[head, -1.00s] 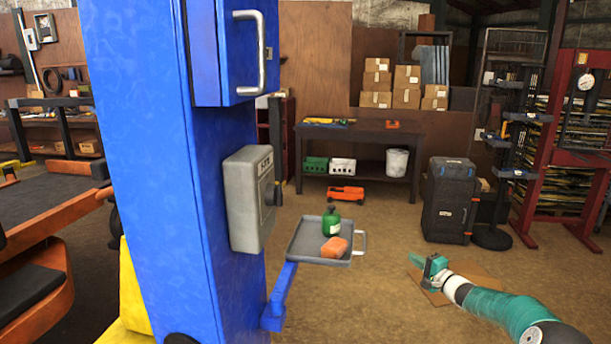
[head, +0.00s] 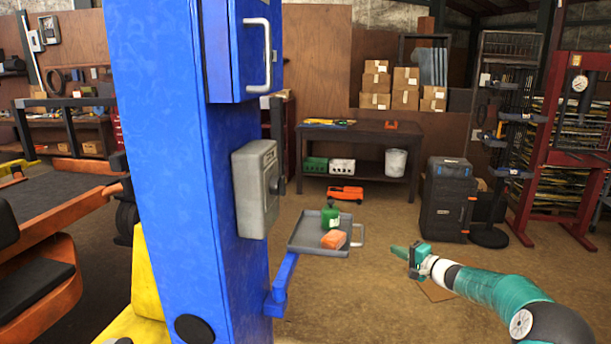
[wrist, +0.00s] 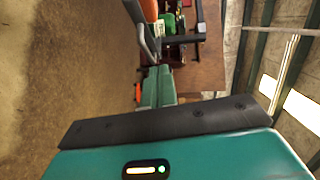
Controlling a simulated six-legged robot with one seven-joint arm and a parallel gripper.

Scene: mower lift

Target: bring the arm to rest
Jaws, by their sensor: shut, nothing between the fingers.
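My gripper (head: 402,252) is at the right of the head view, to the right of the tray and apart from it, with its fingers pointing left. The fingers are together and empty. My teal arm reaches in from the lower right corner. In the wrist view the gripper's teal fingers (wrist: 158,88) point up the picture, beyond the dark bar and teal housing.
A grey tray (head: 305,245) on the blue lift column (head: 170,150) carries a green bottle (head: 330,216) and an orange block (head: 333,240). A grey box (head: 254,190) sits on the column. A black case (head: 446,200) stands behind my gripper. Open floor surrounds the gripper.

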